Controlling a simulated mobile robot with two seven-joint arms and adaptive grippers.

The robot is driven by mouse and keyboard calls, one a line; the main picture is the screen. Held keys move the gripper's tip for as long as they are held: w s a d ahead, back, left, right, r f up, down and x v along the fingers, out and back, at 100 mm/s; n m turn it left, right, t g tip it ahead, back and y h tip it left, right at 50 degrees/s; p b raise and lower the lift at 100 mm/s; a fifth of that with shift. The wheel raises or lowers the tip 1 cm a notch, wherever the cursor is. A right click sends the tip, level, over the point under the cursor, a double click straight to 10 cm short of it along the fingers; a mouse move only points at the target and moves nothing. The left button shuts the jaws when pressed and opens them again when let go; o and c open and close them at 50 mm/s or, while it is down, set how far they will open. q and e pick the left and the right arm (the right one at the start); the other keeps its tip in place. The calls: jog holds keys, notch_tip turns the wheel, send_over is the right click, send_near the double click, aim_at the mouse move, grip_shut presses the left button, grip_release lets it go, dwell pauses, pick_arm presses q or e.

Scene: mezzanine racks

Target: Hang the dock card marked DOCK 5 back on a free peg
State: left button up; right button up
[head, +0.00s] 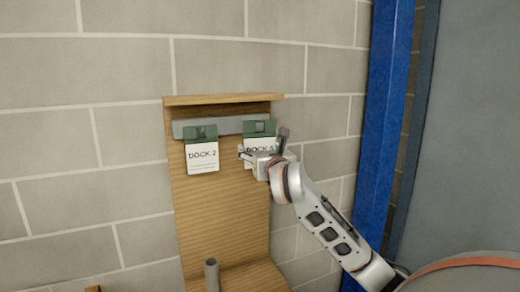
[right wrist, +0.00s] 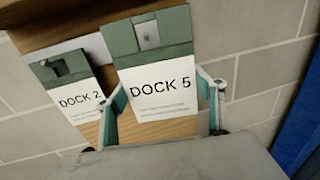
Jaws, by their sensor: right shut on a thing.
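The DOCK 5 card (right wrist: 158,78) is white with a green top and a square opening. It also shows in the head view (head: 257,128), partly hidden by my gripper, with its green top in front of the grey rail (head: 222,125). My right gripper (head: 262,147) is shut on it, one finger at each side edge. Grey metal shows in the card's opening; I cannot tell whether a peg passes through it. The DOCK 2 card (head: 202,156) hangs on the rail to the left, and a peg shows in its opening. My left gripper is not in view.
The wooden board (head: 222,215) has a top ledge (head: 220,99) just above the rail and a shelf at the bottom. A grey upright cylinder (head: 211,275) stands low in front of it. A blue post (head: 388,130) rises to the right. Block wall surrounds the board.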

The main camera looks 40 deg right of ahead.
jog(key=shift+w+d, duration=0.1)
jog(key=shift+w, duration=0.15)
dwell(0.4)
jog(key=shift+w+d, duration=0.25)
jog(key=shift+w, duration=0.4)
jog(key=shift+w+d+p, duration=0.1)
jog(key=shift+w+p, duration=0.25)
jog(key=shift+w, duration=0.1)
dwell(0.9)
jog(key=shift+w+d, duration=0.1)
jog(key=shift+w, duration=0.25)
jog(key=shift+w+d, duration=0.15)
jog(key=shift+w, duration=0.3)
jog(key=shift+w, duration=0.1)
dwell(0.4)
jog(key=shift+w+d, duration=0.15)
jog(key=shift+w, duration=0.2)
jog(key=shift+w+d+f, duration=0.1)
jog(key=shift+w, duration=0.3)
jog(key=shift+w+d, duration=0.1)
jog(key=shift+w, duration=0.05)
dwell(0.3)
